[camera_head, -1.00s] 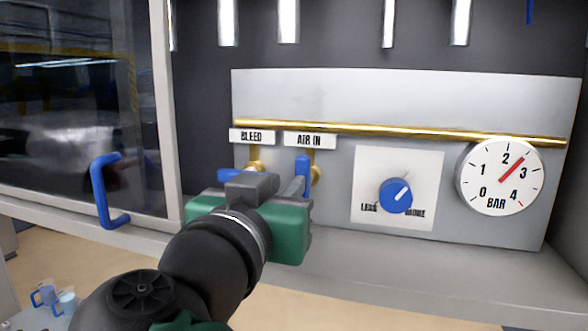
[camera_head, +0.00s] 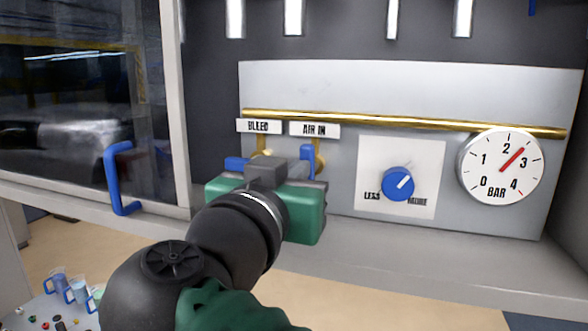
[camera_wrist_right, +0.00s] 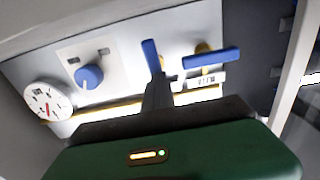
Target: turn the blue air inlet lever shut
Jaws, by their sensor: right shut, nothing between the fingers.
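The blue air inlet lever (camera_head: 307,154) stands roughly upright under the AIR IN label (camera_head: 314,130); my right gripper hides its lower part. In the right wrist view, which shows the panel upside down, the lever (camera_wrist_right: 151,54) is a short blue bar. My right gripper (camera_head: 268,171) is shut and empty in front of the panel, just left of this lever. In the wrist view its dark fingertips (camera_wrist_right: 158,80) are close beside the lever; I cannot tell whether they touch. My left gripper is not in view.
The blue BLEED lever (camera_head: 237,163) lies roughly level at the left, close to my gripper. A brass pipe (camera_head: 400,122) runs above. The blue LESS/MORE knob (camera_head: 398,183) and the BAR gauge (camera_head: 501,167) are to the right. A blue door handle (camera_head: 118,178) sticks out left.

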